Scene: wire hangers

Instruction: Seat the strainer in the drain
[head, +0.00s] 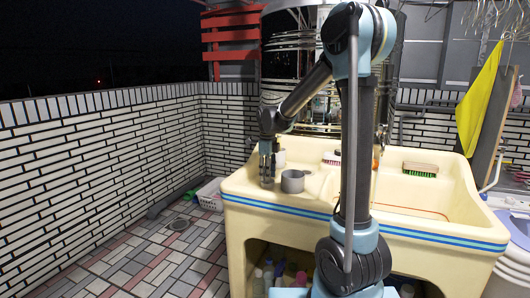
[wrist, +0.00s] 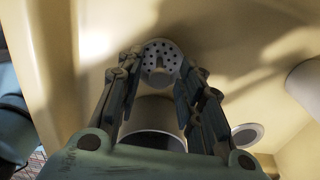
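The strainer (wrist: 162,57) is a pale round disc with dark holes, lying on the cream surface in the wrist view. A small raised part or notch shows near its lower middle. My gripper (wrist: 163,68) is open, with one finger on each side of the strainer in this view. Contact cannot be told. In the head view my gripper (head: 267,182) points down, low over the left end of the cream sink unit (head: 240,190); the strainer is not visible there. A drain with a dark centre (head: 178,224) is in the floor, left of the sink unit.
A grey cup (head: 293,181) stands close right of my gripper. A white cup (head: 280,157) stands behind it. The wrist view shows a pale ring with a grey centre (wrist: 247,134). A white basket (head: 211,194) is on the floor. A brush (head: 420,169) lies at the sink's back.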

